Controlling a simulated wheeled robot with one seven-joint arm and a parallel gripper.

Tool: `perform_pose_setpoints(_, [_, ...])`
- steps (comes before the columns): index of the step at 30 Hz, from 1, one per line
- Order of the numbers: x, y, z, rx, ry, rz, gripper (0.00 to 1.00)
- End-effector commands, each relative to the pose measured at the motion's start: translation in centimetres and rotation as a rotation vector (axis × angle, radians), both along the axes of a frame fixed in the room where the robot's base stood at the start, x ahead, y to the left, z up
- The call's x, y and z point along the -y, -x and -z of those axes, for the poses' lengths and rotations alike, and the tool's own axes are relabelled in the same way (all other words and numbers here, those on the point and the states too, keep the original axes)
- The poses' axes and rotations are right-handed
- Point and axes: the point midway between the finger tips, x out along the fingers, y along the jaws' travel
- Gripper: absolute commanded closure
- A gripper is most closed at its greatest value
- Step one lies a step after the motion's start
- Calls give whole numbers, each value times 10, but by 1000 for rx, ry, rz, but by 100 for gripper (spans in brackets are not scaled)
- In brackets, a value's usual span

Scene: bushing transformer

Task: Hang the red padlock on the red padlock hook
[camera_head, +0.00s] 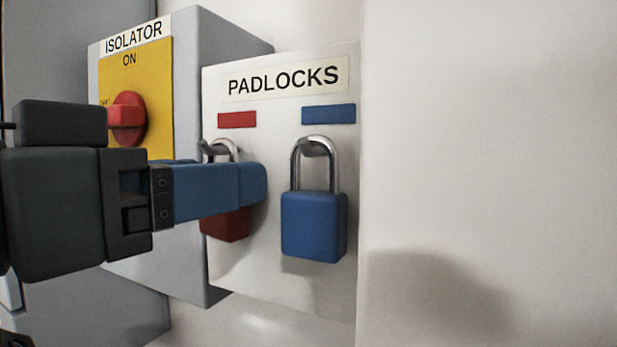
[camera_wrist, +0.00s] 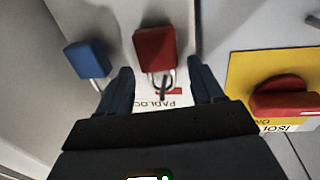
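The red padlock (camera_head: 226,226) is on the white padlock board, under the red label, partly hidden behind my gripper's blue fingers. Its shackle is up at the red padlock hook (camera_head: 207,149) and appears to hang over it. In the upside-down wrist view, the red padlock (camera_wrist: 155,48) shows with its shackle at the hook (camera_wrist: 163,88). My gripper (camera_head: 256,183) is in front of the padlock. In the wrist view my gripper (camera_wrist: 161,68) is open, with a fingertip on either side of the padlock and visible gaps between them.
The blue padlock (camera_head: 314,226) hangs on its own hook to the right, close to my fingertips. The isolator box, with its red rotary handle (camera_head: 128,117), is at the left, near my gripper. The plain wall (camera_head: 480,150) at the right is clear.

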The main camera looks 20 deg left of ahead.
Motion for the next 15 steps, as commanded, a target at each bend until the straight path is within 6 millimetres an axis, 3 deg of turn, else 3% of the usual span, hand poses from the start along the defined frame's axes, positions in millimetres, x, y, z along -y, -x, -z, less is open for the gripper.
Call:
perform_pose_setpoints(10, [-1,3,1,0,0,-1,28])
perform_pose_setpoints(15, [-6,24,2,1,-1,-3,28])
